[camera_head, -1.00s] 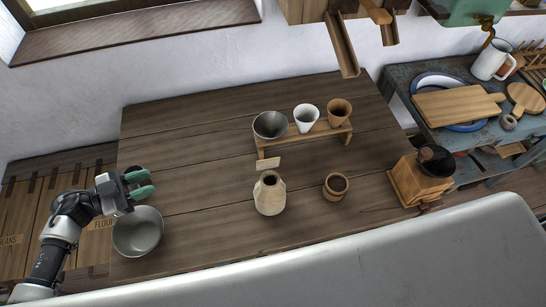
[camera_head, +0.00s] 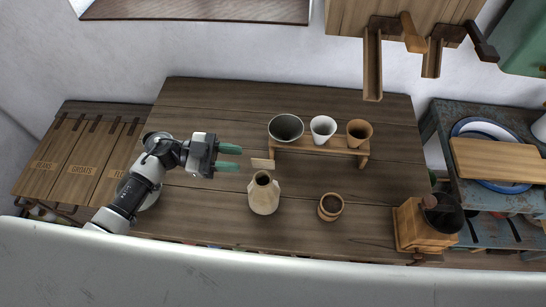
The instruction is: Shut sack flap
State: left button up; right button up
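A cream, pot-shaped sack (camera_head: 264,197) stands upright on the wooden table, with a dark open mouth at its top. A small flat tan piece (camera_head: 262,164) shows just behind the mouth; I cannot tell whether it is the sack's flap. My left gripper (camera_head: 229,157) is up and left of the sack in the picture. Its two green fingers are parted with nothing between them, and it appears apart from the sack. My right gripper is not in view.
A small wooden rack (camera_head: 325,146) holds a grey bowl (camera_head: 286,127), a white cup (camera_head: 323,128) and a brown cup (camera_head: 359,131) behind the sack. A brown pot (camera_head: 331,206) and a coffee grinder (camera_head: 425,225) stand to the right. My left arm partly covers a metal bowl (camera_head: 148,200).

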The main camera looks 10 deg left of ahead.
aim_at(263, 161)
pick_arm(q)
jog(key=d+p, duration=0.2)
jog(key=d, duration=0.5)
jog(key=shift+d+r, duration=0.1)
jog(key=shift+d, duration=0.45)
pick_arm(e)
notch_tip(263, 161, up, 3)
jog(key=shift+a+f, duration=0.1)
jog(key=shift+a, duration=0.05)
